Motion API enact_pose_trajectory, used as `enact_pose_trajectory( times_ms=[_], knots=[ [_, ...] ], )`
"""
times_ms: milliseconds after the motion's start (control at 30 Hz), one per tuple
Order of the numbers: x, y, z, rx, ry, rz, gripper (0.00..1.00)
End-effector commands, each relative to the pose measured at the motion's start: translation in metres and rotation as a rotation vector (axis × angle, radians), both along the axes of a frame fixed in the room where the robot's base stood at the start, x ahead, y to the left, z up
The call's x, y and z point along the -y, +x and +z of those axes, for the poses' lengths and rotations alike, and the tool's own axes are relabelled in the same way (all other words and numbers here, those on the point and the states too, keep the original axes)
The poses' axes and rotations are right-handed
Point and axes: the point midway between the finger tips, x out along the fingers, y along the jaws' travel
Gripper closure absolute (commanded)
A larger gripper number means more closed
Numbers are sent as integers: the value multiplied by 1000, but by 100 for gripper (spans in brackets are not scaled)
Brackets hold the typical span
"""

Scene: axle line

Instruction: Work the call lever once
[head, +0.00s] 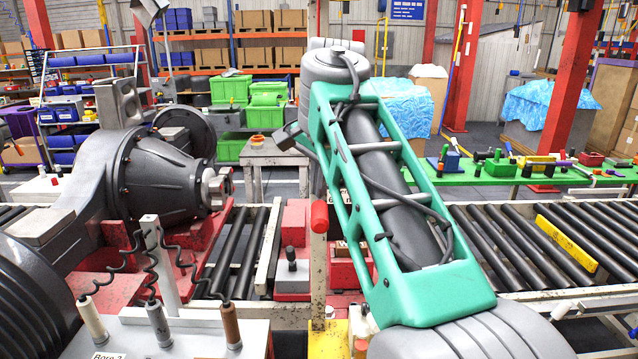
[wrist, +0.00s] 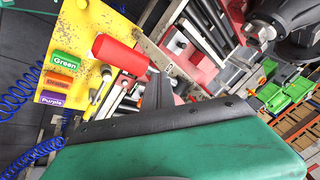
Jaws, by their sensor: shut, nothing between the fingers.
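A red cylindrical grip (head: 319,216), which looks like the call lever's handle, stands by a pale post left of my green arm in the head view. In the wrist view the red grip (wrist: 118,55) lies tilted in front of a yellow panel (wrist: 85,50). My gripper (wrist: 160,88) is shut and empty, its dark fingers pointing up in the picture. The fingertips are just right of the grip's lower end; I cannot tell whether they touch it. In the head view my arm hides the gripper. The lever's pivot is not clear.
Green, orange and purple labels (wrist: 65,62) sit on the panel, with coiled blue cords (wrist: 15,95) to its left. A roller conveyor (head: 540,245) crosses behind my arm. A large grey axle (head: 150,180) stands left.

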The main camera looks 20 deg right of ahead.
Motion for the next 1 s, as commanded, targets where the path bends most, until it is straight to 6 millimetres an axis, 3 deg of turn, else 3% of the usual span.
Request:
enact_pose_trajectory(
  times_ms=[700,1000],
  knots=[
    [0,-1,-2,-1,0,0,100],
    [2,4,13,-1,0,0,100]
  ],
)
